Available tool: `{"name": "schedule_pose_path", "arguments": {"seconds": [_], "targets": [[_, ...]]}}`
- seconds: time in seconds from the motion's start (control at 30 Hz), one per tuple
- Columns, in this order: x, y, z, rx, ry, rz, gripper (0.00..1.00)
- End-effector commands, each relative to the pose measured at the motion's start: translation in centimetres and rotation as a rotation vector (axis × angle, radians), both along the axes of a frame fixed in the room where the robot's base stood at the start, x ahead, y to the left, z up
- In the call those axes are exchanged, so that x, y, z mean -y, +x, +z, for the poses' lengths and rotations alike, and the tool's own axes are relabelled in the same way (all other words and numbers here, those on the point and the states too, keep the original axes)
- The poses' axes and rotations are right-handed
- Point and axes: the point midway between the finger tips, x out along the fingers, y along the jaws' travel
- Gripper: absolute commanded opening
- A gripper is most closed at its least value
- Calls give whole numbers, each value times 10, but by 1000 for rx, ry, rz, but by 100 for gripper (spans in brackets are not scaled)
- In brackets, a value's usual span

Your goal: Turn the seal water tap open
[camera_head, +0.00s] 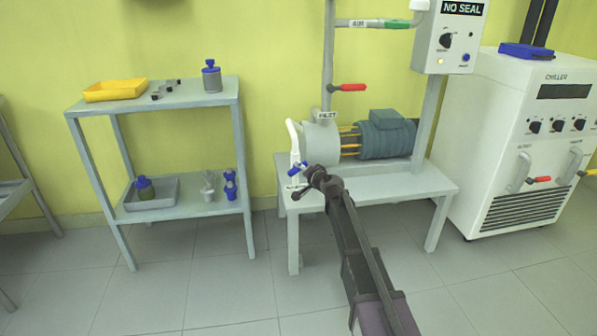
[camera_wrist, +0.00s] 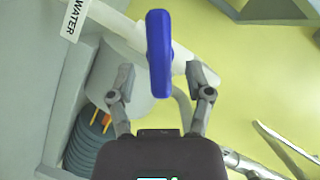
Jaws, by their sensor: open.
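The seal water tap's blue handle (camera_head: 297,168) is at the left end of the pump bench, on a white pipe beside the pump. In the wrist view the blue handle (camera_wrist: 158,50) appears as an upright bar, with a white pipe behind it and a label reading "WATER" (camera_wrist: 74,18) to its left. My gripper (camera_head: 305,184) is close to the handle at the bench's left end. In the wrist view my gripper (camera_wrist: 161,78) is open, with one finger on each side of the handle's lower end. I cannot tell whether either finger touches it.
The pump (camera_head: 388,138) stands on a grey bench (camera_head: 420,180). A control box (camera_head: 448,38) reading "NO SEAL" and a red-handled valve (camera_head: 350,87) are above. A shelf (camera_head: 185,205) stands left, a chiller (camera_head: 515,150) right. The floor in front is clear.

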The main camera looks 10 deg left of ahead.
Motion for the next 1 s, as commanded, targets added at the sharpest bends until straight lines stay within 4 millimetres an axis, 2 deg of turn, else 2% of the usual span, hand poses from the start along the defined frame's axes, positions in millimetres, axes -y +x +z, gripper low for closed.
{"name": "schedule_pose_path", "arguments": {"seconds": [0.03, 0.2, 0.67, 0.8, 0.87, 0.9, 1.0], "targets": [[-4, 8, -3, 0, 0, 0, 66], [-12, 18, -5, -1, 1, 0, 66], [-15, 22, -6, 0, 0, 0, 66], [-15, 22, -6, 0, 0, 0, 24], [-15, 22, -6, 0, 0, 0, 6], [-15, 22, -6, -1, 1, 0, 0], [-15, 22, -6, 0, 0, 0, 0]]}}
